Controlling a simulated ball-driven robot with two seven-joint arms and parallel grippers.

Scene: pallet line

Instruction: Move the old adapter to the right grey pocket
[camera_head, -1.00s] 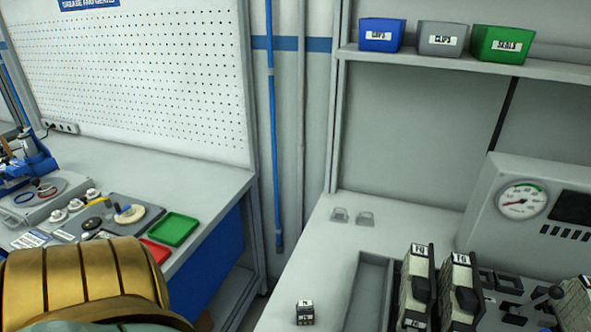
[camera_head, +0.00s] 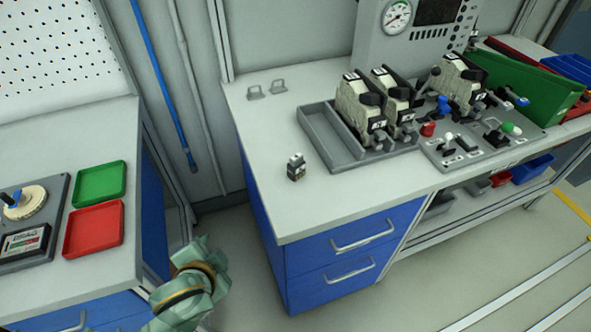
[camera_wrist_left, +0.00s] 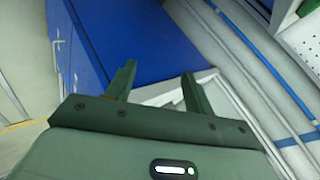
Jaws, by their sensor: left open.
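I cannot tell for sure which thing is the old adapter. A small black block with a white top (camera_head: 296,167) stands alone on the right counter. A grey tray (camera_head: 338,150) behind it has a bare left part; labelled cream-and-black units (camera_head: 360,108) stand at its right part and hide it, so I cannot make out a right pocket. In the left wrist view my left gripper (camera_wrist_left: 158,72) is open and empty, with blue cabinet faces beyond its fingers. In the head view my left arm is at the lower left, away from the counter top. My right gripper is not in view.
Right of the tray is a grey panel (camera_head: 470,157) with knobs and levers, below a gauge box (camera_head: 378,40). A green bin (camera_head: 525,85) stands further right. Green (camera_head: 100,184) and red (camera_head: 94,229) trays lie on the left bench. The counter's front left is clear.

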